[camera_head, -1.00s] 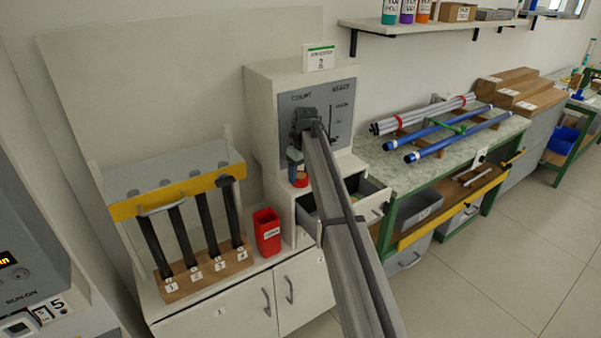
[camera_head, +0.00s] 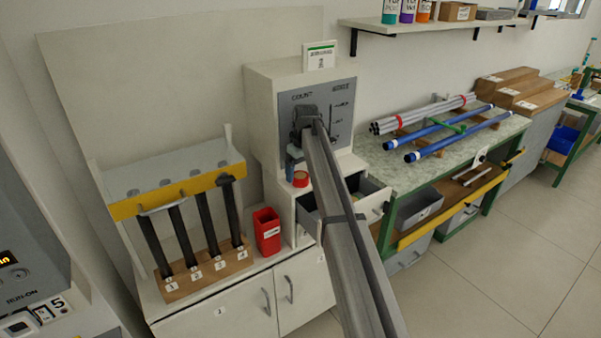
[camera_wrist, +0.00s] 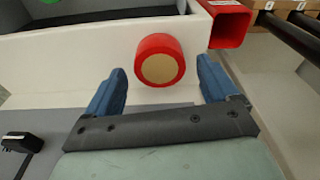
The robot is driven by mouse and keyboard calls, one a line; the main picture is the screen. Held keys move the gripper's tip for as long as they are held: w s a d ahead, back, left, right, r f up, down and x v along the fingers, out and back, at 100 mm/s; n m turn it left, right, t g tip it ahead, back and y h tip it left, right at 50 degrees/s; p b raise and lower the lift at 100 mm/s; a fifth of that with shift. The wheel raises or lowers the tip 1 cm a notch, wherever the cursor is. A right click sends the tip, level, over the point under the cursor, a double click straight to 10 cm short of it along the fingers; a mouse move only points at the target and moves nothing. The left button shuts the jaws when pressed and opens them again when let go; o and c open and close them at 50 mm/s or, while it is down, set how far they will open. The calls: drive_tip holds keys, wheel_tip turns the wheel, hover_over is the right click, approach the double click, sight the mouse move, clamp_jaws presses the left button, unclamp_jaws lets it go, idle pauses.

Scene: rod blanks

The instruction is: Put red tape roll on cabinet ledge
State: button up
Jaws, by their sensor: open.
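The red tape roll (camera_head: 301,179) sits on the white cabinet ledge (camera_head: 318,180), below the grey panel. In the wrist view the red tape roll (camera_wrist: 160,61) shows as a red ring with a tan centre, on a white surface. My gripper (camera_wrist: 163,80) is open, its two blue fingertips on either side of the roll and a little short of it. Nothing is between the fingers in contact that I can see. In the head view my gripper (camera_head: 293,166) is just above the roll, partly hidden by my arm.
A red bin (camera_head: 267,232) stands left of the cabinet; its rim (camera_wrist: 230,24) is near the roll in the wrist view. An open drawer (camera_head: 372,199) juts out below the ledge. A rack with black rods (camera_head: 208,220) stands at left.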

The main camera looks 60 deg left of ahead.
sight(304, 177)
wheel_tip(304, 177, up, 11)
drive_tip(key=d, duration=0.1)
drive_tip(key=shift+d+r, duration=0.15)
drive_tip(key=shift+d, duration=0.05)
drive_tip(key=shift+w, duration=0.1)
